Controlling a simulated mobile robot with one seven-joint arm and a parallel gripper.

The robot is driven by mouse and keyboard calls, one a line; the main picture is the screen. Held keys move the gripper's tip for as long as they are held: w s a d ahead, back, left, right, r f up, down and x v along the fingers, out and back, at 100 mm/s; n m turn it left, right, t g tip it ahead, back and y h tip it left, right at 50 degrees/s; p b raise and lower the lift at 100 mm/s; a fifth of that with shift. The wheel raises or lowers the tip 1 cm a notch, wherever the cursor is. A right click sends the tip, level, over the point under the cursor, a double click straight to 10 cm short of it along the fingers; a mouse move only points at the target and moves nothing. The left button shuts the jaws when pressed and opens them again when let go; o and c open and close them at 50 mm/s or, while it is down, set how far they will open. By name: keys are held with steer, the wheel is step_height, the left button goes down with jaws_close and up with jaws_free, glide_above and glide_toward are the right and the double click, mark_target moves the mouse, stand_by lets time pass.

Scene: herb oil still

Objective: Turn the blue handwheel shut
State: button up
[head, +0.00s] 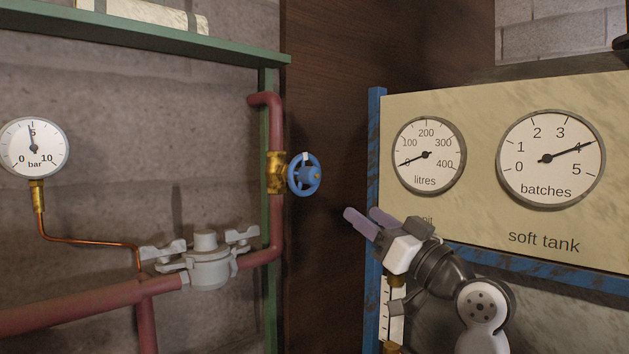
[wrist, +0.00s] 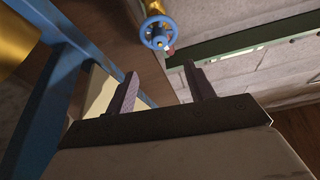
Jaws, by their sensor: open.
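The blue handwheel (head: 305,174) sits on a brass valve body (head: 276,172) in the red pipe, left of centre in the head view. It has a small white mark at its top rim. My gripper (head: 358,220) is to the right of and below the wheel, apart from it, with its two fingers pointing up and left. In the wrist view the handwheel (wrist: 158,33) shows beyond the fingertips, near the top centre. My gripper (wrist: 160,75) is open there, with nothing between the fingers.
A panel (head: 545,239) marked "soft tank" with two dials stands right, in a blue frame (head: 375,140). A grey clamped fitting (head: 208,266) and a bar gauge (head: 34,148) are at left. A green shelf (head: 150,37) runs above. The space between wheel and gripper looks clear.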

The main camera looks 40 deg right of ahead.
mark_target(315, 177)
steer(key=p+x, duration=0.4)
steer(key=x, duration=0.8)
steer(key=shift+w+d+r, duration=0.1)
steer(key=shift+w+r, duration=0.1)
steer(key=shift+r, duration=0.05)
steer(key=shift+w+r, duration=0.1)
steer(key=shift+w, duration=0.4)
steer(key=c, duration=1)
steer(key=shift+o, duration=0.2)
steer(key=shift+p, duration=0.3)
